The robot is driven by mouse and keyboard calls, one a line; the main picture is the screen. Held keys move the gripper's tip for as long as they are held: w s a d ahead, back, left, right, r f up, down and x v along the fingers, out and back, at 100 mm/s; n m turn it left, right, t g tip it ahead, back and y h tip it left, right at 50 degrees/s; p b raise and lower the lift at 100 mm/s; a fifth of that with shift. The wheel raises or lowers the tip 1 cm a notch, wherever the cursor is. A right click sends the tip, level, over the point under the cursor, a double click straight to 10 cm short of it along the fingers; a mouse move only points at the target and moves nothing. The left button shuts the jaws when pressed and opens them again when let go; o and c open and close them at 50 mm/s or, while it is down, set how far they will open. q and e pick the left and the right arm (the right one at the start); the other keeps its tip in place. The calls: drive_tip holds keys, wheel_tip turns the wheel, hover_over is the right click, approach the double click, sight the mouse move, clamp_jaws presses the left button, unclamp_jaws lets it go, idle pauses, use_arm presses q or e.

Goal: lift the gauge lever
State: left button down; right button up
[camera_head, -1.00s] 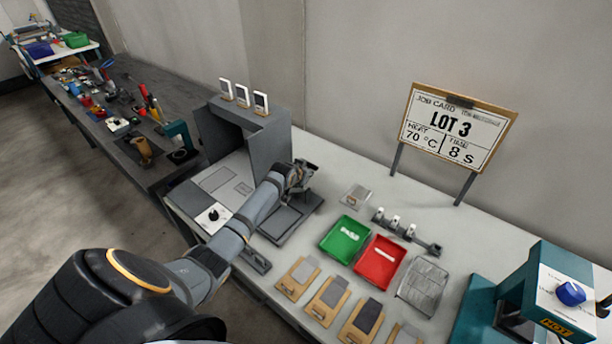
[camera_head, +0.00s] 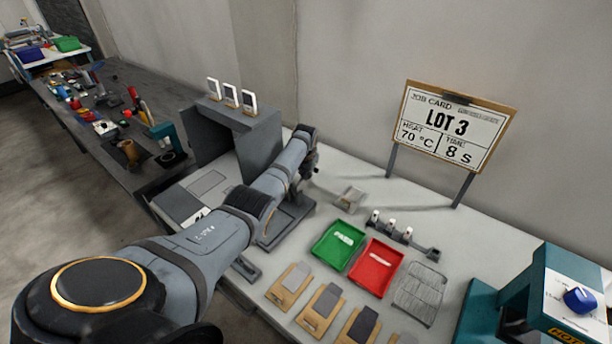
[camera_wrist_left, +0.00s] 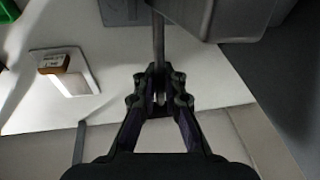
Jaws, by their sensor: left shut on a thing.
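The gauge (camera_head: 289,222) is a dark grey device on the white bench, largely hidden behind my left arm in the head view. In the left wrist view, a thin grey rod, the gauge lever (camera_wrist_left: 158,40), runs down between the fingers of my left gripper (camera_wrist_left: 159,97). The fingers are shut on its end. A rounded grey block (camera_wrist_left: 222,16) of the gauge is beside the rod. In the head view my left gripper (camera_head: 311,164) is at the far end of the arm, above the gauge's back, and its fingertips are mostly hidden.
A small pale plate with a block (camera_head: 349,198) lies right of the gauge. A grey hooded box (camera_head: 258,146) stands left.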

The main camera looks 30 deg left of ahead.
idle(0.4)
use_arm(q)
drive_tip(key=c, duration=1.5)
unclamp_jaws()
drive_tip(key=shift+o, duration=0.2)
drive_tip(key=shift+r, duration=0.1)
drive_tip(key=v, duration=1.2)
